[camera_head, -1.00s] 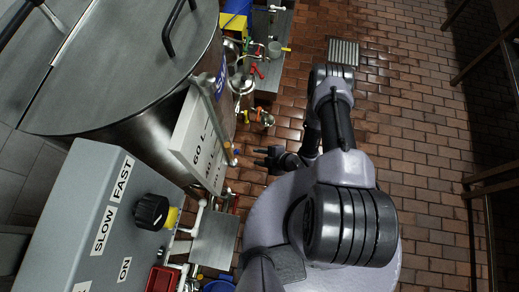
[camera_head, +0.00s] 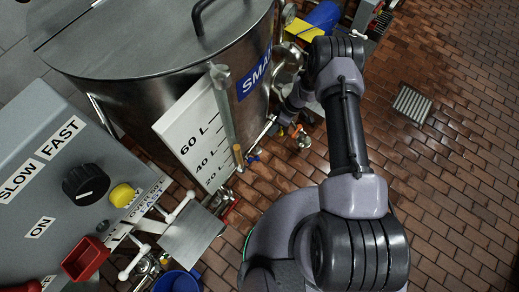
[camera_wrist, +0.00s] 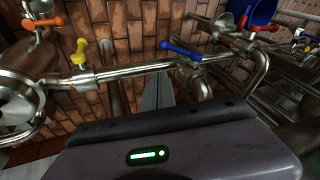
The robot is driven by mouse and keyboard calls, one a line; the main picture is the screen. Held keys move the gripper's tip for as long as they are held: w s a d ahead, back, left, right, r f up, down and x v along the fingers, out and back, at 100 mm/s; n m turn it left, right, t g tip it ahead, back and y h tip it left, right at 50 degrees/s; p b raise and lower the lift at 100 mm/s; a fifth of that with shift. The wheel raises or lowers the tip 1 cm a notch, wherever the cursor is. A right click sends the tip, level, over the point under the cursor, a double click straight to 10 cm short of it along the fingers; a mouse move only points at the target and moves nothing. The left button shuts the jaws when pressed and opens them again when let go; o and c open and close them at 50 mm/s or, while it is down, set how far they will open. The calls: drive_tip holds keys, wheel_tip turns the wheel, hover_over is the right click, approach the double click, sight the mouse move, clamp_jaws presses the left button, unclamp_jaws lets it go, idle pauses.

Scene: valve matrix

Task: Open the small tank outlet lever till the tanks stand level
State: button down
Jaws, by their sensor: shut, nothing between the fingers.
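I cannot tell which is the outlet lever. My gripper (camera_wrist: 158,78) is shut and empty, its fingers close to the pipe, left of the blue lever. Contact cannot be told.
A grey control box (camera_head: 60,150) with a black knob (camera_head: 86,184) and a yellow button (camera_head: 124,194) stands at left. Brick floor (camera_head: 440,170) with a drain grate (camera_head: 412,104) lies open at right.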

drive_tip(key=b, duration=0.4)
approach(258, 157)
drive_tip(key=w+a+f, duration=0.2)
drive_tip(key=a, duration=0.1)
drive_tip(key=shift+s+a+f+b, duration=0.15)
drive_tip(key=shift+s+f+b, duration=0.05)
drive_tip(key=shift+s, duration=0.35)
drive_tip(key=shift+s+a+f+b, duration=0.15)
drive_tip(key=shift+s+a+f, duration=0.1)
drive_tip(key=shift+s, duration=0.35)
drive_tip(key=shift+s+a+f+b, duration=0.1)
drive_tip(key=shift+s+f+b, duration=0.1)
drive_tip(key=shift+s, duration=0.35)
drive_tip(key=shift+s, duration=0.1)
